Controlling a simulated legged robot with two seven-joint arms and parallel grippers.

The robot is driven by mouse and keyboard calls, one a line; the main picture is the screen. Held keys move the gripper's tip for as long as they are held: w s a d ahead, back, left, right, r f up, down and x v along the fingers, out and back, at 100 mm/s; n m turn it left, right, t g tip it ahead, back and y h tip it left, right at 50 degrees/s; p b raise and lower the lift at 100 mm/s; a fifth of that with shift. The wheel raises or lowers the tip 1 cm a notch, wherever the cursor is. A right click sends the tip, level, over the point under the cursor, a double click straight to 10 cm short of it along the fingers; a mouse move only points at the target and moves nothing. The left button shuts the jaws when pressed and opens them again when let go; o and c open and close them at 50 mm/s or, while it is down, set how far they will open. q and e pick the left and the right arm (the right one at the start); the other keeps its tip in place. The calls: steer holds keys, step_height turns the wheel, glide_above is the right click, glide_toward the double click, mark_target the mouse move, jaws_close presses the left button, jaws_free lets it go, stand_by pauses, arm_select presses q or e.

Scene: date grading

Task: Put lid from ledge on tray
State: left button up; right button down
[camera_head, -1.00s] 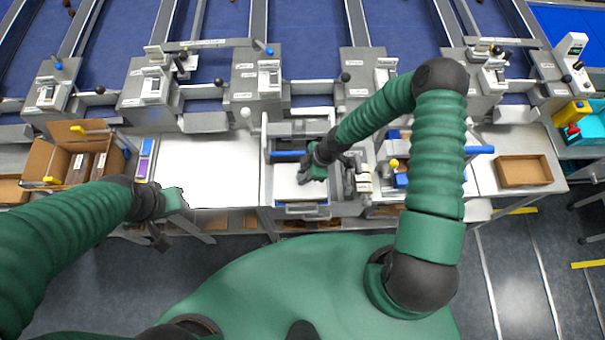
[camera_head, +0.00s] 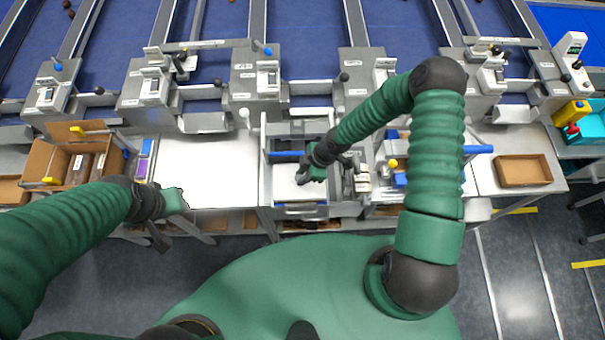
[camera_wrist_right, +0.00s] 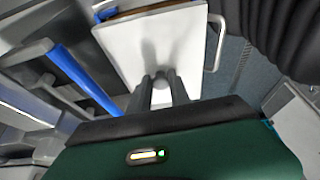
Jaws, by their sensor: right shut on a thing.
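A white flat lid (camera_head: 287,188) lies below my right gripper (camera_head: 303,178) in the head view, within a metal-framed station. In the right wrist view my right gripper (camera_wrist_right: 161,88) has its two dark fingers closed around a small round knob on the white lid (camera_wrist_right: 185,45). A brown edge shows beyond the lid's far side in that view; I cannot tell whether it is the tray. The lid's contact with what is beneath it is hidden. My left gripper (camera_head: 158,237) hangs in front of the bench, away from the lid; its finger gap is unclear.
A blue bar (camera_head: 285,154) crosses the station just behind the lid; it also shows in the right wrist view (camera_wrist_right: 82,78). The white bench top (camera_head: 205,170) to the left is clear. A cardboard box (camera_head: 525,171) sits at the right.

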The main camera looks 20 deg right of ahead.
steer(key=shift+d, duration=0.15)
steer(key=shift+f+b, duration=0.3)
steer(key=shift+f, duration=0.05)
steer(key=c, duration=1.1)
jaws_free()
steer(key=shift+o, duration=0.3)
steer(key=o, duration=0.3)
step_height(320, 180, up, 7)
steer(key=p, duration=0.5)
steer(key=shift+p, duration=0.4)
